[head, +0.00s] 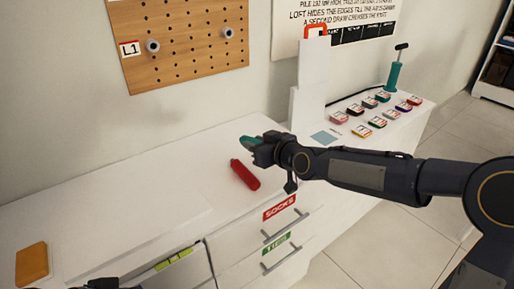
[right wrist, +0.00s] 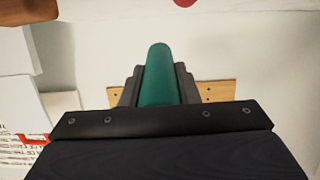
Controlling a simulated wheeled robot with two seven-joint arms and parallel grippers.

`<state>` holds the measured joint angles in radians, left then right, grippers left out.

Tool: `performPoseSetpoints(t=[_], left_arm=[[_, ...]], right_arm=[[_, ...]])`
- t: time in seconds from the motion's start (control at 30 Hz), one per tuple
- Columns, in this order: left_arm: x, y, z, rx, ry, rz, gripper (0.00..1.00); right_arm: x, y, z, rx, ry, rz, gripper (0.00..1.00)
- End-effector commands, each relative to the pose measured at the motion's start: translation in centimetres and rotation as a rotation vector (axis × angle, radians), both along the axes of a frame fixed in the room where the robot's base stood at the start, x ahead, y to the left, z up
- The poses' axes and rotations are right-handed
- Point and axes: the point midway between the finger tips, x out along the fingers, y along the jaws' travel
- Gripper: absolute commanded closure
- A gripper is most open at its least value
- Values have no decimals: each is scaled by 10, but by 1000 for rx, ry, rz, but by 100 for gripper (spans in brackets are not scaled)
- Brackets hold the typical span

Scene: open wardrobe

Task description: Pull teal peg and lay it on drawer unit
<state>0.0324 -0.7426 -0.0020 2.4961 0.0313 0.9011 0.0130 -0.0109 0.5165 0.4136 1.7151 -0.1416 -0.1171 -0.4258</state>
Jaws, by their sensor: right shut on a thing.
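The teal peg (head: 248,140) is held in my right gripper (head: 258,148), over the far part of the white drawer unit's top (head: 185,160). In the right wrist view, the teal peg (right wrist: 158,78) sits between the two dark fingers, which are shut on it, and its rounded end sticks out. I cannot tell whether the peg touches the top. A red cylinder (head: 245,174) lies on the drawer unit just in front of the gripper. Dark parts of my left arm show at the bottom left edge; the state of its gripper is not visible.
A pegboard (head: 190,45) with two grey round pegs and an L1 label hangs on the wall. An orange block (head: 31,265) lies at the left. Several small coloured items and a teal pump (head: 393,78) stand at the right. The top's middle is clear.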

Motion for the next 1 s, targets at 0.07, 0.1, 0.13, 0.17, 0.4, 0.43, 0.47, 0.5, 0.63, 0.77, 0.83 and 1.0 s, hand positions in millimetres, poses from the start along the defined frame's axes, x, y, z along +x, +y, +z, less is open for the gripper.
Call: performPoseSetpoints(t=[0.07,0.1,0.13,0.17,0.4,0.43,0.47,0.5,0.63,0.77,0.83,1.0], left_arm=[[0,0,-4,0,0,0,64],[0,0,-6,0,0,0,64],[0,0,-7,0,0,0,64],[0,0,-8,0,0,0,64],[0,0,-21,0,0,0,64],[0,0,-23,0,0,0,64],[0,0,-24,0,0,0,64],[0,0,-26,0,0,0,64],[0,0,-29,0,0,0,64],[0,0,-31,0,0,0,64],[0,0,-30,0,0,0,64],[0,0,-30,0,0,0,64]], right_arm=[[0,0,-7,0,1,0,99],[0,0,-10,0,1,0,99],[0,0,-13,0,1,-1,99],[0,0,-16,0,1,-1,99],[0,0,-40,1,0,-1,99],[0,0,-42,0,0,0,99],[0,0,-45,-1,1,0,99],[0,0,-49,-1,1,0,99],[0,0,-57,1,1,0,99],[0,0,-60,1,0,-1,99],[0,0,-60,0,-1,-1,99],[0,0,-60,0,0,-1,99]])
